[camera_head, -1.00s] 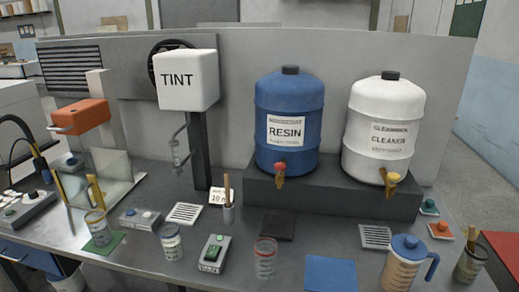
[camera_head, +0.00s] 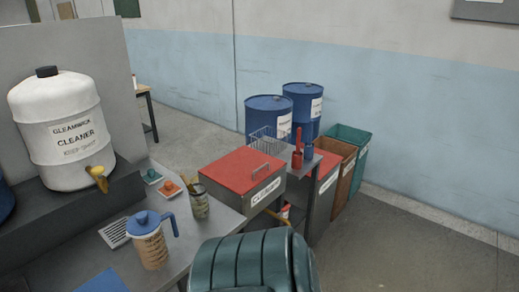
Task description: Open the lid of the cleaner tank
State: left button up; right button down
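A grey box tank (camera_head: 245,197) with a label on its front that seems to read "CLEANER" stands right of the workbench, in the middle of the head view. Its flat red lid (camera_head: 235,168) lies shut on top. A small metal handle (camera_head: 261,169) stands on the lid near its right edge. A white drum (camera_head: 62,135) also labelled "CLEANER", with a black cap and a yellow tap, stands on a raised step at the left. Neither of my grippers is in view. The lower front of the tank is partly hidden.
A blue-lidded jug (camera_head: 150,245) and a cup with sticks (camera_head: 199,204) stand on the bench left of the tank. Floor at the right is clear.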

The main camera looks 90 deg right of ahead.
aim_at(241, 171)
jog(key=z, duration=2.65)
